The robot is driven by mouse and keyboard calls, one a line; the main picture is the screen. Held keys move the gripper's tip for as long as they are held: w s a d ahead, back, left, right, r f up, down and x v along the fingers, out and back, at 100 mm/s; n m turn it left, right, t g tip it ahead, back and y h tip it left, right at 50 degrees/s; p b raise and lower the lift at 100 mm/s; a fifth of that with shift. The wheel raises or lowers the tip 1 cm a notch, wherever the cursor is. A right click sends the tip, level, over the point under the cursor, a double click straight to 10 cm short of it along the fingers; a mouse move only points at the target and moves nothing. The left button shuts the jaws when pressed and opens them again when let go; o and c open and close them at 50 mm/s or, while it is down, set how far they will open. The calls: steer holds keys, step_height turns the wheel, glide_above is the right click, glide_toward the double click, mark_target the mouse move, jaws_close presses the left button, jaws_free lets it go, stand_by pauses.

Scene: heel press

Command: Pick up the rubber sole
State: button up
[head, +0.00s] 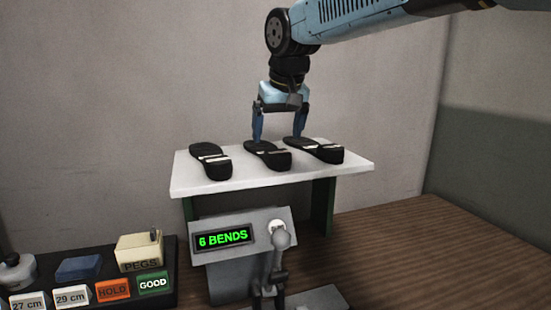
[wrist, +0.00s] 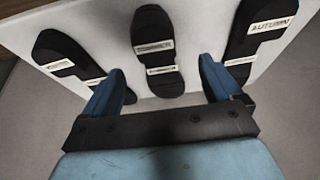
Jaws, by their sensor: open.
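Three black rubber soles with white label strips lie apart on a white table: a left one (head: 210,160), a middle one (head: 268,155) and a right one (head: 318,150). My gripper (head: 279,138) is open over the far side of the table, its fingers astride the line of the middle sole. In the wrist view my open gripper (wrist: 165,85) has the middle sole (wrist: 154,55) between and beyond its fingertips. The sole at the right there (wrist: 255,45) has a label reading AUTUMN. The sole at the left there (wrist: 65,55) has labels I cannot read.
A grey press (head: 240,260) with a lever and a green display reading 6 BENDS stands in front of the white table (head: 350,168). A dark tray (head: 85,297) at the lower left holds a PEGS box (head: 140,254) and labelled blocks. The wooden floor at right is clear.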

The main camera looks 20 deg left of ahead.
mark_target(277, 150)
steer(key=shift+w+x, duration=0.2)
steer(key=shift+x, duration=1.35)
steer(key=shift+w+x, duration=0.15)
steer(key=shift+x, duration=1.35)
steer(key=shift+d+r, duration=0.1)
steer(key=shift+d, duration=0.05)
steer(key=c, duration=1.2)
